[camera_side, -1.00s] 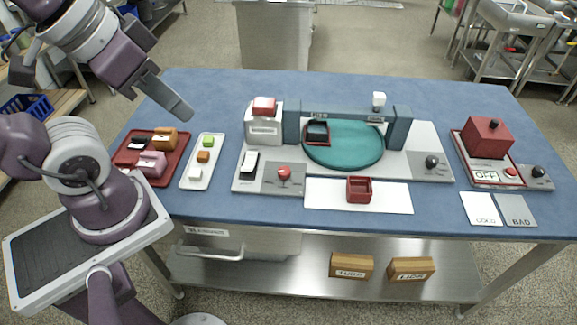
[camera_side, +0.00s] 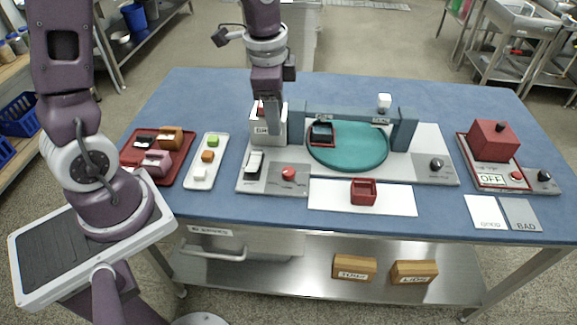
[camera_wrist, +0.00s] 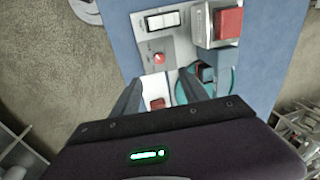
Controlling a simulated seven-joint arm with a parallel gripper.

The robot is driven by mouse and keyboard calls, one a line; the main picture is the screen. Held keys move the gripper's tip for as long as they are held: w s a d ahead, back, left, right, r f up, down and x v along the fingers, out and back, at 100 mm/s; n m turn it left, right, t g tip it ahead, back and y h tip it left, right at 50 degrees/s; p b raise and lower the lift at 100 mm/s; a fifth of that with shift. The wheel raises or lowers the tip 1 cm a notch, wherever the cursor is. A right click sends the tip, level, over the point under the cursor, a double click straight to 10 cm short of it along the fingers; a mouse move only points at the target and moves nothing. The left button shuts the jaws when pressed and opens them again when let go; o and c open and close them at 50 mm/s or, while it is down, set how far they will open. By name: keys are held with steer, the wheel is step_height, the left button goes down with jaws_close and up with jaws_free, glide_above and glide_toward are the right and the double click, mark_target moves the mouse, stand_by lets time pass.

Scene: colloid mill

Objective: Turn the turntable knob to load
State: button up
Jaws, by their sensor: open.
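The teal turntable (camera_side: 350,150) sits on a light base plate under a blue-grey bridge frame. A red knob (camera_side: 288,174) is on the grey panel at the base's left front; it also shows in the wrist view (camera_wrist: 159,57). A dark round knob (camera_side: 437,164) is on the base's right side. I cannot tell from the labels which knob belongs to the turntable. My gripper (camera_side: 273,131) points down, open and empty, above the left part of the base, in front of the white red-topped box (camera_side: 282,128). In the wrist view its fingers (camera_wrist: 160,92) are apart, touching neither knob.
A dark tray (camera_side: 321,134) stands on the turntable. A white rocker switch (camera_side: 254,162) is beside the red knob. A red open box (camera_side: 363,191) is on a white sheet in front. A red tray (camera_side: 188,163) and white tray (camera_side: 201,176) hold blocks at left. A red machine (camera_side: 493,140) stands at right.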

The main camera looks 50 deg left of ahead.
mark_target(288, 171)
steer(key=w+f+m, duration=0.1)
steer(key=f, duration=0.2)
steer(key=w+f+m+g, duration=0.1)
steer(key=f, duration=0.3)
steer(key=w+f+m, duration=0.1)
steer(key=f, duration=0.3)
steer(key=shift+w+a+g+h, duration=0.15)
steer(key=shift+w+g+h, duration=0.15)
steer(key=shift+h, duration=0.1)
step_height(288, 171, down, 8)
steer(key=shift+r, duration=0.15)
jaws_close()
